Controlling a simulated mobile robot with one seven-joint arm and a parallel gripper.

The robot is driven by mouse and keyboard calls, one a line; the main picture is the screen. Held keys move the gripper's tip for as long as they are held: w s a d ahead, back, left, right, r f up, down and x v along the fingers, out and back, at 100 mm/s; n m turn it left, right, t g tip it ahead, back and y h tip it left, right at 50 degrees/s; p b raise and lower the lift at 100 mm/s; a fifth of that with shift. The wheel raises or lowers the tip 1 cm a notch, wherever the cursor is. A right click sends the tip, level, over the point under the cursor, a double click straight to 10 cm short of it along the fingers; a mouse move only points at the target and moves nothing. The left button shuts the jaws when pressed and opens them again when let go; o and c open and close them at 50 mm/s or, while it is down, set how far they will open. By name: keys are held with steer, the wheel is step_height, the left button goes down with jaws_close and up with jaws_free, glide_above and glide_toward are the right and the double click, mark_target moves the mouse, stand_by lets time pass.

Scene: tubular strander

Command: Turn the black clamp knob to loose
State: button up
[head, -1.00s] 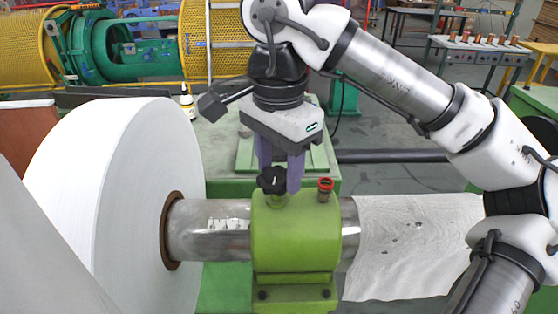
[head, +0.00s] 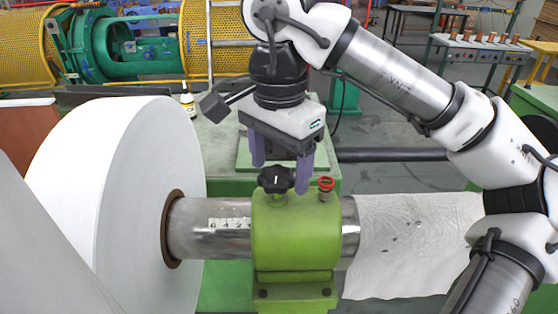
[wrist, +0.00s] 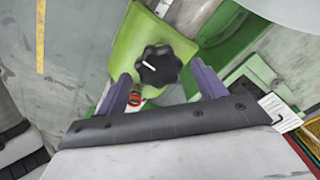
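The black clamp knob (head: 276,180) is a lobed knob on top of the green clamp block (head: 295,232). A white line on it points roughly upward in the head view. My gripper (head: 280,176) is open above the block, its purple fingers spread wide and nothing held. In the wrist view the knob (wrist: 160,66) lies between and just beyond the fingertips of my gripper (wrist: 161,74), with a gap on both sides. Its white line there points to the upper left. I cannot tell the exact height of the fingertips relative to the knob.
A small red-topped fitting (head: 326,187) stands just right of the knob, close to one finger. A large white roll (head: 120,190) fills the left, on a metal shaft (head: 205,240) with a printed scale. A white sheet (head: 415,235) lies to the right.

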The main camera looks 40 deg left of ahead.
mark_target(279, 172)
step_height(279, 172, up, 14)
steer(key=p, duration=0.2)
steer(key=shift+p, duration=0.3)
steer(key=shift+f, duration=0.1)
stand_by(0.7)
